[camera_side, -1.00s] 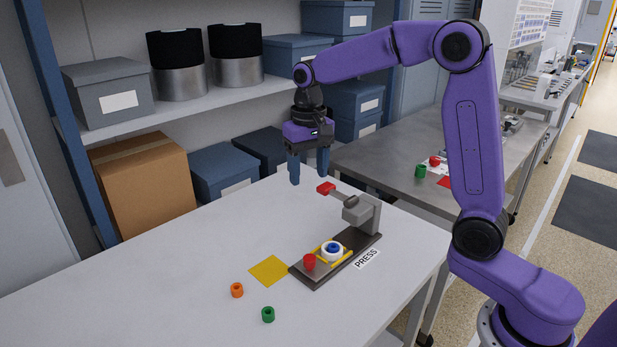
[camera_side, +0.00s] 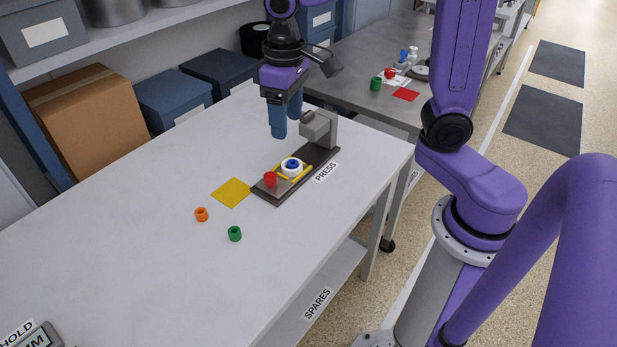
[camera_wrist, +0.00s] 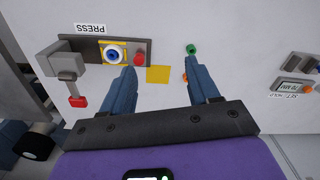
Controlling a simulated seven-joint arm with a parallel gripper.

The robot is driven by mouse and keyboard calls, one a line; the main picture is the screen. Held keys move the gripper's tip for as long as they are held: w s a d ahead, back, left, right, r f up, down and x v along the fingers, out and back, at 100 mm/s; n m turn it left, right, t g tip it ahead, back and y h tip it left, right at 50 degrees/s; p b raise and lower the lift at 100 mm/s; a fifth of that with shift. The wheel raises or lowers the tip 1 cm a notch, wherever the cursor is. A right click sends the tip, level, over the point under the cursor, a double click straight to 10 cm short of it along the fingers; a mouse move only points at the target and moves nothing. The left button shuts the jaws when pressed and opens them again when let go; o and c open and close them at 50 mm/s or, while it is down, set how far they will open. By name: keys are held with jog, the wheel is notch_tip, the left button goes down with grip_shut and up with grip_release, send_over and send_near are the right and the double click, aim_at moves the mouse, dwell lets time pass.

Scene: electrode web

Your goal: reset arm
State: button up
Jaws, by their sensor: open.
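My gripper (camera_side: 287,125) is open and empty, pointing down above the table beside the grey press (camera_side: 320,126). In the wrist view, its two fingers (camera_wrist: 159,65) are spread apart with nothing between them. The press's red-tipped lever (camera_wrist: 78,102) shows in the wrist view; my gripper hides it in the side view. A white ring with a blue centre (camera_side: 292,167) sits between yellow rails on the press's dark base (camera_side: 262,196). A red cup-like piece (camera_side: 270,180) stands on the same base, beside the ring.
A yellow square (camera_side: 231,193) lies flat on the white table (camera_side: 130,245). An orange piece (camera_side: 201,214) and a green piece (camera_side: 235,233) stand near it. A display box (camera_wrist: 295,88) is at the wrist view's right. Shelves and boxes (camera_side: 172,98) line the back.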

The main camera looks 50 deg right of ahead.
jog(key=s+d+f+n, duration=0.1)
jog(key=s+n, duration=0.3)
jog(key=s, duration=0.6)
jog(key=s+d+f+n, duration=0.2)
jog(key=s+n, duration=0.3)
jog(key=s, duration=0.5)
jog(key=shift+s+d+f, duration=0.15)
jog(key=shift+d+f, duration=0.15)
jog(key=shift+f, duration=0.3)
